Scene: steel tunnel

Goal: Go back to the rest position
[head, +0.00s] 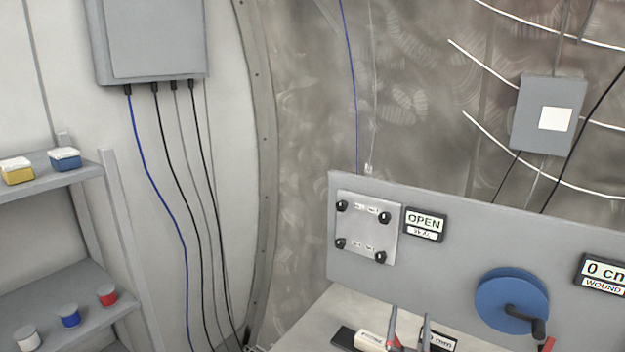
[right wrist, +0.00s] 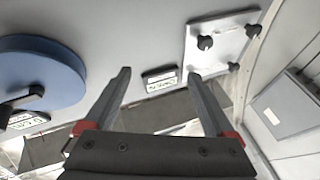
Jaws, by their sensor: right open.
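My right gripper (head: 409,330) shows at the bottom edge of the head view, low in front of the grey panel (head: 455,235). In the right wrist view its two grey fingers (right wrist: 160,95) with red parts at their bases stand wide apart, and nothing is between them. The wrist view looks toward the panel with the blue wheel (right wrist: 40,80) at left and the light plate with black knobs (right wrist: 215,45) at right. My left gripper is in neither view.
A small pale block (head: 371,341) lies near the gripper. Shelves at left hold boxes (head: 64,159) and cans (head: 107,295). Cables hang from a wall box (head: 152,40).

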